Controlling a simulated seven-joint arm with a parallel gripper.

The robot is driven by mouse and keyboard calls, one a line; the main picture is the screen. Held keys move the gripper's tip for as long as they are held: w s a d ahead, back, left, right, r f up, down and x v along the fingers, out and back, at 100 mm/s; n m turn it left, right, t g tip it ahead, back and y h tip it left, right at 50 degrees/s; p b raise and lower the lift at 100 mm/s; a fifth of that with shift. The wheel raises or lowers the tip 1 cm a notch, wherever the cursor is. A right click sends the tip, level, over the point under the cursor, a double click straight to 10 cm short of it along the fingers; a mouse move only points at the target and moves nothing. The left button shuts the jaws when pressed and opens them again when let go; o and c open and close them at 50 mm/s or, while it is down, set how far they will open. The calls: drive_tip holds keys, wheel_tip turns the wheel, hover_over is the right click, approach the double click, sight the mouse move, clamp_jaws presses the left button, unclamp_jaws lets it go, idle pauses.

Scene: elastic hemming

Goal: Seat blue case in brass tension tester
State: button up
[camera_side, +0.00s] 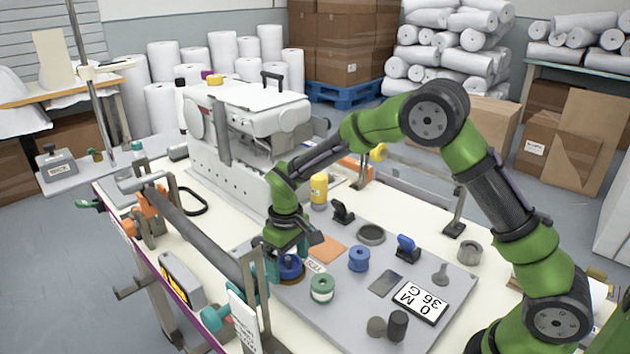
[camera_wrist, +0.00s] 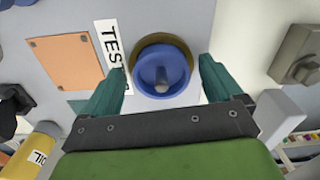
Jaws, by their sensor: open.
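The blue case (camera_wrist: 160,68) is round with a grey post in its middle. It sits at the brass tension tester (camera_wrist: 172,42), whose brown-gold rim shows along the case's far edge in the wrist view. In the side view the blue case (camera_side: 291,266) is under my gripper, with the tester's brown rim (camera_side: 296,280) around its foot. I cannot tell how deep it sits. My gripper (camera_wrist: 160,82) is open, with one green finger on each side of the case and gaps showing. A white label starting "TES" (camera_wrist: 111,50) lies beside the tester, partly hidden by a finger.
A green spool (camera_side: 321,288) and a blue spool (camera_side: 359,258) stand close by on the grey board. An orange square (camera_side: 327,248), a dark ring (camera_side: 371,234) and a blue clip-like piece (camera_side: 407,248) lie farther right. A yellow oil bottle (camera_side: 319,188) stands behind.

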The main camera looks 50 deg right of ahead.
wheel_tip(320, 180, up, 17)
idle(0.6)
drive_tip(key=shift+w, duration=0.1)
drive_tip(key=s+d+r+m+t, duration=0.1)
drive_tip(key=s+t, duration=0.1)
drive_tip(key=s, duration=0.5)
drive_tip(key=s+d+r+m+t+y, duration=0.1)
drive_tip(key=s+d+r+m+t, duration=0.1)
drive_tip(key=s, duration=0.6)
drive_tip(key=s+d+r+m+t+y, duration=0.1)
drive_tip(key=s+d+m+t, duration=0.1)
drive_tip(key=s, duration=0.5)
drive_tip(key=shift+s+d+r+t, duration=0.2)
drive_tip(key=shift+s+r+t, duration=0.1)
drive_tip(key=shift+t, duration=0.3)
